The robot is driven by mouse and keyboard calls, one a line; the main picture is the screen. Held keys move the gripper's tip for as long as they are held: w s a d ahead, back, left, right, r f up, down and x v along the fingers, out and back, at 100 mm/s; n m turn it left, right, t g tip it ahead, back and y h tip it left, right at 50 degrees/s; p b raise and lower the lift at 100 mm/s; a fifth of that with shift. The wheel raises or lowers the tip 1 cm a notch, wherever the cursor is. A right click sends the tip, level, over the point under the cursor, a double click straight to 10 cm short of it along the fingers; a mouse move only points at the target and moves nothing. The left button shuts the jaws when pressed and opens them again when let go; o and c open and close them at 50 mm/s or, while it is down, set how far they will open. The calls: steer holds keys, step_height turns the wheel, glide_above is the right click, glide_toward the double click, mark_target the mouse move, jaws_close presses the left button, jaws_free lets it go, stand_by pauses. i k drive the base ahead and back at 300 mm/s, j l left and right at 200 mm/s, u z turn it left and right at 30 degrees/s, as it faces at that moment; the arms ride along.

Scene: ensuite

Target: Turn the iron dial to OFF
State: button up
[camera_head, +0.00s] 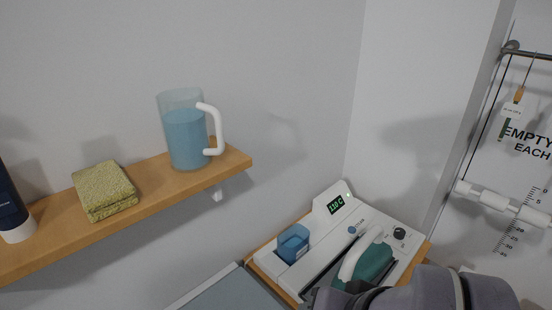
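The white ironing station (347,195) sits at the lower right on a wooden surface. A small black dial (399,233) is on its right side, near the wall; its pointer setting is too small to read. A green-lit display (336,204) reads about 110 C. The teal iron (371,265) with a white handle rests on the station, in front of the dial. My grey arm crosses the bottom right corner. The dark end of my gripper (328,298) shows at the bottom edge, near the iron's front, apart from the dial; its fingers are mostly cut off.
A blue water tank (293,243) and a small blue button (352,229) are on the station. A wooden shelf (235,161) at left holds a blue-filled jug (184,135), a folded yellow cloth (104,190) and a dark bottle (10,205). A rail (500,200) is at right.

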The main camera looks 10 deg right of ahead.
mark_target(399, 233)
steer(key=i+l, duration=0.15)
steer(key=l, duration=0.3)
steer(key=i+l, duration=0.1)
steer(key=l, duration=0.3)
steer(key=i+l, duration=0.15)
steer(key=l, duration=0.3)
steer(key=i+l, duration=0.1)
steer(key=l, duration=0.35)
steer(key=i+u, duration=0.05)
